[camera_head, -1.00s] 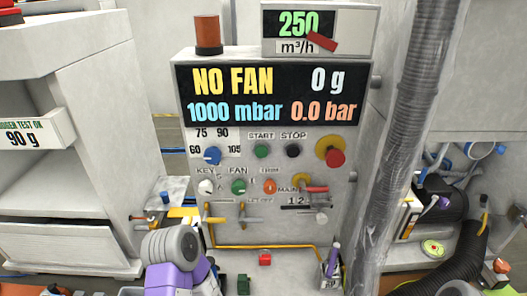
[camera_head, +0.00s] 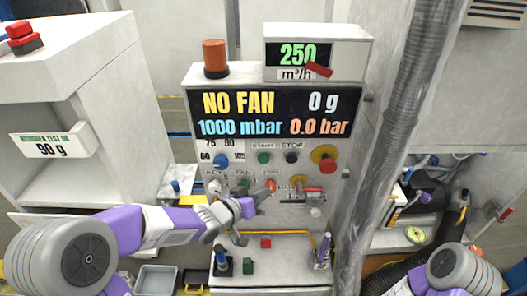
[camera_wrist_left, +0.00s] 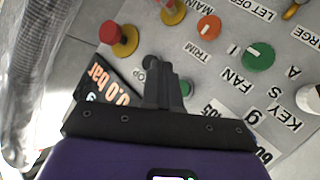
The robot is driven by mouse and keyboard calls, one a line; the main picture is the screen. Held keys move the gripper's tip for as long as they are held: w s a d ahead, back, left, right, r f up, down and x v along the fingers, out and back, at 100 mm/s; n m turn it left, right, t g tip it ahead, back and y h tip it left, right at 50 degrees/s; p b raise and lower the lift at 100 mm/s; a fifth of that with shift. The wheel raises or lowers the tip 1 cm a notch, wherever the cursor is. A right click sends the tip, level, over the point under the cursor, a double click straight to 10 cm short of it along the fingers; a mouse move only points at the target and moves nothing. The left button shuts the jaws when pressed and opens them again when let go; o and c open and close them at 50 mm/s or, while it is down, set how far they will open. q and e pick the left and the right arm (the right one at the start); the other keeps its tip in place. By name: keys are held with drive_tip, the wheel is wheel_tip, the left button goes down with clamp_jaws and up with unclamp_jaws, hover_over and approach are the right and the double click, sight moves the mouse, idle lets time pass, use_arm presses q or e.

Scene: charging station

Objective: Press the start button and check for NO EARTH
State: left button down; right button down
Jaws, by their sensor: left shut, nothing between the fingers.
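The grey control panel's display (camera_head: 270,114) reads NO FAN, 0 g, 1000 mbar and 0.0 bar; NO EARTH does not show. The green start button (camera_head: 263,158) sits below its START label, left of the black stop button (camera_head: 291,158). My left gripper (camera_head: 266,191) is shut and empty, in front of the panel and below the start button in the head view. In the left wrist view its fingers (camera_wrist_left: 163,75) point at the panel, with the green start button (camera_wrist_left: 187,88) beside them. I cannot tell any contact. My right gripper is out of view.
A red emergency button (camera_head: 326,164) and an orange trim knob (camera_head: 271,185) are nearby. The green fan knob (camera_wrist_left: 259,56) shows in the left wrist view. A grey hose (camera_head: 405,130) runs along the panel's right. A white cabinet (camera_head: 75,110) stands left.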

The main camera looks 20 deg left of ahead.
sight(264, 158)
use_arm(q)
drive_tip(key=shift+r, duration=0.65)
drive_tip(key=shift+w, duration=0.15)
drive_tip(key=w+a+p, duration=0.2)
drive_tip(key=w+p, duration=0.1)
drive_tip(key=w, duration=0.5)
drive_tip(key=shift+w+a, duration=0.15)
drive_tip(key=shift+a, duration=0.1)
idle(1.6)
drive_tip(key=shift+w+a+p, duration=0.1)
drive_tip(key=shift+w+p, duration=0.3)
drive_tip(key=shift+p, duration=0.05)
